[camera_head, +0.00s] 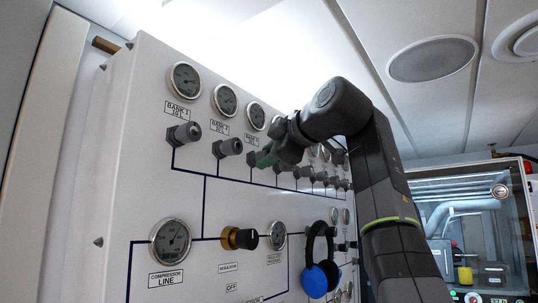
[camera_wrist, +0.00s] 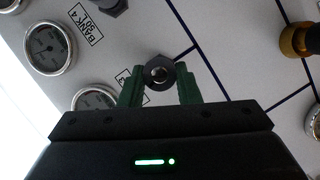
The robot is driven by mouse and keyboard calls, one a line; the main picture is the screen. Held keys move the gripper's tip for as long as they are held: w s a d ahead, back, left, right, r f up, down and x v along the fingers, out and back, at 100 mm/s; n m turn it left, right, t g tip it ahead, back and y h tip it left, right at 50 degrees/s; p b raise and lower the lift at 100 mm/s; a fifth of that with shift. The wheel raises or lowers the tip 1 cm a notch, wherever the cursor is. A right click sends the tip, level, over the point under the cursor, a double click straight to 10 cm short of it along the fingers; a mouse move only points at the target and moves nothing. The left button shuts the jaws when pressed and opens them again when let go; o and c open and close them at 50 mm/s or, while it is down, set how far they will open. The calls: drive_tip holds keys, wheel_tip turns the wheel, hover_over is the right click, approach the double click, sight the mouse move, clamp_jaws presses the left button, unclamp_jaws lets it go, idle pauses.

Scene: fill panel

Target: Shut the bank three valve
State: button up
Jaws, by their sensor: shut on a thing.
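My gripper (camera_head: 264,158) reaches the upper row of valves on the white panel (camera_head: 130,180). Its green fingers show in the wrist view (camera_wrist: 159,86), closed on a dark knob (camera_wrist: 158,72) with a round metal centre. This knob is third from the left in the row, in line with the third gauge (camera_head: 256,115), so it is the bank three valve. Its label is mostly hidden by a finger. The bank one knob (camera_head: 184,134) and bank two knob (camera_head: 230,147) are to its left. The valve's turn position cannot be told.
Several more knobs (camera_head: 308,174) continue to the right, close to my arm. The bank four gauge (camera_wrist: 50,47) is beside my gripper.

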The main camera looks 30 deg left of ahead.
drive_tip(key=o, duration=1)
drive_tip(key=shift+c, duration=0.2)
drive_tip(key=v, duration=1.4)
drive_tip(key=shift+a, duration=0.1)
